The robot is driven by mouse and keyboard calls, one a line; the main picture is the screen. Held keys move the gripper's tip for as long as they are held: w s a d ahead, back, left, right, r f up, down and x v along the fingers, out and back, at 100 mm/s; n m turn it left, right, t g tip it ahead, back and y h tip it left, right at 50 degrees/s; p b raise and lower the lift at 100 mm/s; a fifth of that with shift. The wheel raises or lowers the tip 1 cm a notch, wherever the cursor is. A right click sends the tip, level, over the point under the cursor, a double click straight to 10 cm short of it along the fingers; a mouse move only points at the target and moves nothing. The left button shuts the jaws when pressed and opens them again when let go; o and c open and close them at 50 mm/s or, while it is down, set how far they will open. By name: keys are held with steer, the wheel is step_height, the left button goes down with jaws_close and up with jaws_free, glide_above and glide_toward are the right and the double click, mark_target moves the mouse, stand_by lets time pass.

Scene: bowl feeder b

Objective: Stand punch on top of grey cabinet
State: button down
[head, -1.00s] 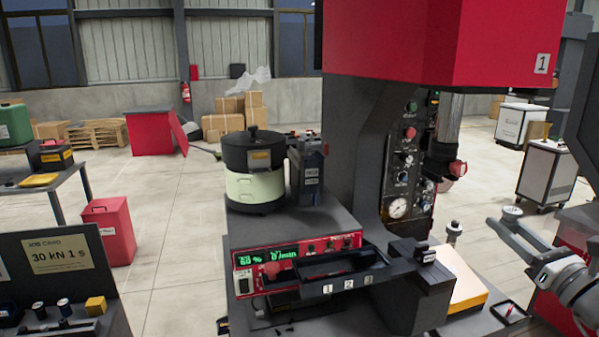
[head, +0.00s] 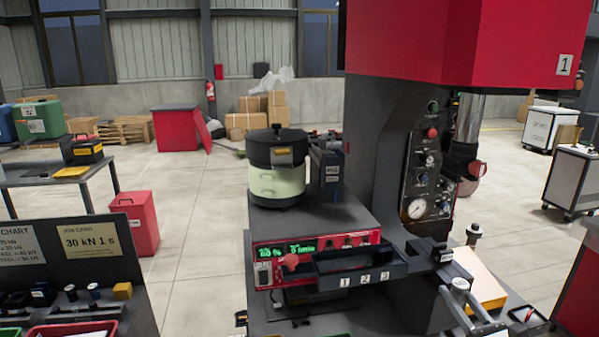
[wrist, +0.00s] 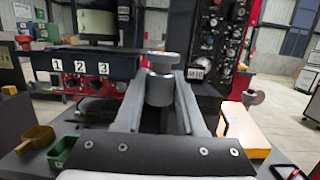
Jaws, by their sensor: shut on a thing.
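The punch (wrist: 160,88) is a grey metal cylinder with a wide round head. It stands roughly upright between the two fingers of my gripper (wrist: 158,104), which is shut on it. In the head view the punch head (head: 460,283) shows at the lower right, in front of the press, with my gripper (head: 463,299) around it. Wheeled cabinets with pale fronts and dark grey sides (head: 583,184) stand at the far right. A dark grey-topped unit (head: 345,212) with a red control front carries the bowl feeder. Which one is the grey cabinet I cannot tell.
A black tray numbered 1, 2, 3 (head: 362,272) juts out left of my gripper. The red-headed press (head: 465,45) rises behind. A yellow-orange block (head: 482,285) lies close to my gripper. A tool bench (head: 110,235) stands at the left; the floor between is open.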

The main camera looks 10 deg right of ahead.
steer(key=a+f+h, duration=0.1)
steer(key=a+f, duration=0.5)
steer(key=a, duration=0.6)
steer(key=a+f+m+h, duration=0.1)
steer(key=a+f, duration=0.6)
steer(key=a, duration=0.6)
steer(key=shift+w+a+f, duration=0.15)
steer(key=shift+a, duration=0.15)
